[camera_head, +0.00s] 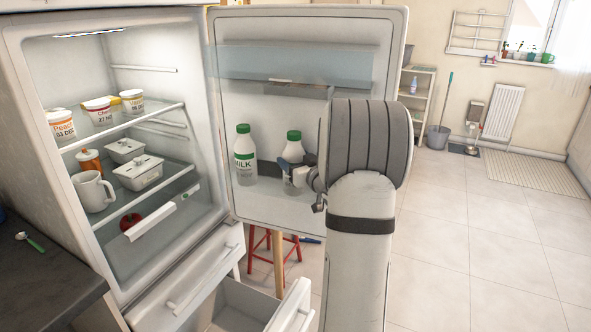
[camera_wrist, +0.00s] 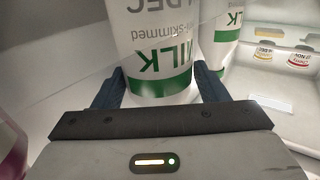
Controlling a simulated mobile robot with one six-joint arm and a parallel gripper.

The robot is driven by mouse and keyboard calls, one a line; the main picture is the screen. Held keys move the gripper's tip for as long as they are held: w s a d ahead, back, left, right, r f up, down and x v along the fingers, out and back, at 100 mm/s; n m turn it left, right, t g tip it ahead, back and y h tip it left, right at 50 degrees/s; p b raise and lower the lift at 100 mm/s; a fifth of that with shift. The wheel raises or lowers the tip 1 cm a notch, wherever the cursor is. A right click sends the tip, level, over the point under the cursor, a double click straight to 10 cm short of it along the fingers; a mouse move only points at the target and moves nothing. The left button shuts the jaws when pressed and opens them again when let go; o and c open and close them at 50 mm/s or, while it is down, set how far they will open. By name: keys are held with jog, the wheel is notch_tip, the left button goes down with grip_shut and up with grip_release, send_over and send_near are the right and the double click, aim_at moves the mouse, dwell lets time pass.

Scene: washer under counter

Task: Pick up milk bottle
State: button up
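Two white milk bottles with green caps stand in the lower shelf of the open fridge door. The left milk bottle (camera_head: 244,156) is clear of my gripper. The right milk bottle (camera_head: 294,143) is partly hidden by my gripper (camera_head: 290,170) and arm. In the wrist view, my gripper (camera_wrist: 158,72) has its two dark fingers spread, one on each side of the right milk bottle (camera_wrist: 160,50); I see no clear grip on it. The label appears upside down there. The other milk bottle (camera_wrist: 226,40) shows just to the right, behind a finger.
The fridge door (camera_head: 395,60) stands open, with a clear upper bin (camera_head: 290,62) above the bottles. Tubs, a mug (camera_head: 93,191) and white dishes fill the fridge shelves. A drawer (camera_head: 245,300) is pulled out below. A red stool (camera_head: 285,250) stands behind the door.

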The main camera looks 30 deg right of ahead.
jog(key=shift+w+d, duration=0.1)
jog(key=shift+w, duration=1)
jog(key=shift+r, duration=0.1)
jog(key=c, duration=1.1)
